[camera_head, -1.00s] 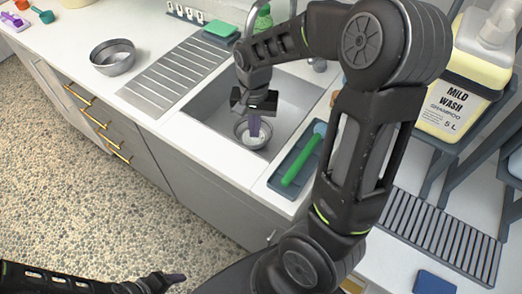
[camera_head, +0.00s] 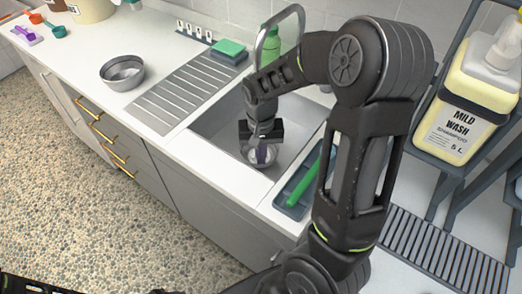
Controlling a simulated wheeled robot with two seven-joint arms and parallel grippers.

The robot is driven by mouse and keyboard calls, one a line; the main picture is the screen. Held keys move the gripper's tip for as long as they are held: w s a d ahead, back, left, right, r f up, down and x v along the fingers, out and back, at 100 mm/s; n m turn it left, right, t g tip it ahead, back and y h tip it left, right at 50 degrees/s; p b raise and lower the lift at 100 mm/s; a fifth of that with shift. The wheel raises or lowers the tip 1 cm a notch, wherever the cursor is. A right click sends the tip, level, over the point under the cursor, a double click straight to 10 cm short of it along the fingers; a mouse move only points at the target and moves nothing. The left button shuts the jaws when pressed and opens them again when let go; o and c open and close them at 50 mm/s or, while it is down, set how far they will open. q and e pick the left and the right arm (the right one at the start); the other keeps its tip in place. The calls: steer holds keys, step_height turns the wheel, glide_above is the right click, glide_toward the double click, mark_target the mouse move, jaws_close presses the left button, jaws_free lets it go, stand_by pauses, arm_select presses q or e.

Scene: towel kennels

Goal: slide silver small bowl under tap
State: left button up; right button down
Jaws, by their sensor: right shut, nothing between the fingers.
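The small silver bowl (camera_head: 252,158) sits in the sink basin (camera_head: 222,128), near its front. My right gripper (camera_head: 265,153) points down into the bowl, shut with nothing between its fingers. The fingers hide part of the bowl, and I cannot tell whether they touch its wall. The silver arched tap (camera_head: 281,9) stands behind the basin, partly hidden by my right arm. The bowl is in front of the tap in the picture. My left gripper is out of view; only part of my left arm shows at the bottom left.
A larger silver bowl (camera_head: 122,72) stands on the counter left of the ribbed drainboard (camera_head: 185,92). A green sponge (camera_head: 229,48) and green bottle (camera_head: 270,45) are behind. A blue tray (camera_head: 291,197) with a green-handled tool lies right of the sink. A shampoo jug (camera_head: 462,110) stands at right.

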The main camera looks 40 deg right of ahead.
mark_target(261, 168)
step_height(261, 168, down, 6)
steer(key=shift+f, duration=0.15)
steer(key=shift+w, duration=0.1)
steer(key=w+d, duration=0.1)
steer(key=w, duration=0.1)
steer(key=w+d+b, duration=0.1)
steer(key=w+d, duration=0.2)
steer(key=shift+w+b, duration=0.3)
steer(key=shift+w, duration=0.05)
step_height(261, 168, up, 10)
steer(key=p, duration=0.7)
stand_by(0.5)
